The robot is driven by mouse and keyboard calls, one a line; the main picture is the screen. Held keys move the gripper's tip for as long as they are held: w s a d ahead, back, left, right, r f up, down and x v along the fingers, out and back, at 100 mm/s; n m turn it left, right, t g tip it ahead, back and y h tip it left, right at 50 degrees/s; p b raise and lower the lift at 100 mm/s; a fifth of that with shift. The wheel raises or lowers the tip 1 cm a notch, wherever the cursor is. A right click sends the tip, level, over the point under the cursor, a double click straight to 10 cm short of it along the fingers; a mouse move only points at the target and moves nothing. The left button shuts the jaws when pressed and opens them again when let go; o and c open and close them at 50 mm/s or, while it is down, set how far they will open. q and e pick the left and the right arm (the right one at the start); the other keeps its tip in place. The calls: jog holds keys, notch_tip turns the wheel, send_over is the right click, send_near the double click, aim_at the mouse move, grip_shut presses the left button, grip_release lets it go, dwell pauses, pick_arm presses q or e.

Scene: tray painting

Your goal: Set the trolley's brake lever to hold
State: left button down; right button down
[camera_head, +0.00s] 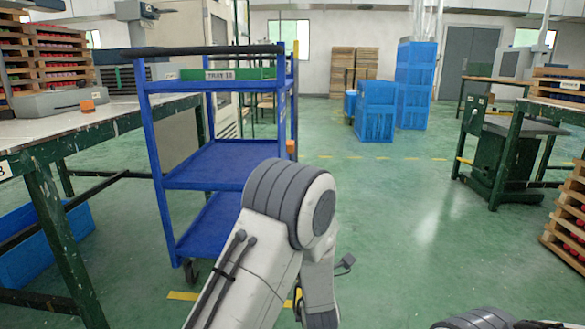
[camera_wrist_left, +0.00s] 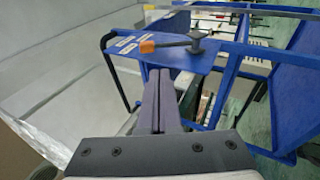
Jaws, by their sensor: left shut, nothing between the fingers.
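The blue trolley (camera_head: 218,166) stands left of centre in the head view, with its shelves facing me. In the left wrist view, a blue plate (camera_wrist_left: 172,57) on the trolley carries the brake lever (camera_wrist_left: 172,44), which has a dark pivot knob and an orange end pointing left. Small white labels (camera_wrist_left: 126,47) lie beside the orange end; their words are too small to read. My left gripper (camera_wrist_left: 158,73) is shut and empty, its tips just below the lever in the picture; I cannot tell whether they touch. It is hidden in the head view. My right gripper is not in view.
A green-framed workbench (camera_head: 125,110) stands close at the left of the trolley. Blue crates (camera_head: 376,112) are stacked at the back. Another bench (camera_head: 515,130) and wooden racks are at the right. The green floor between is mostly clear.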

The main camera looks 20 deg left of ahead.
pick_arm(q)
jog(key=b, duration=0.5)
send_near(291, 156)
jog(key=x, duration=0.5)
jog(key=shift+w+a, duration=0.15)
jog(key=shift+w+a+r, duration=0.3)
jog(key=shift+w+r, duration=0.15)
jog(key=shift+w, duration=0.05)
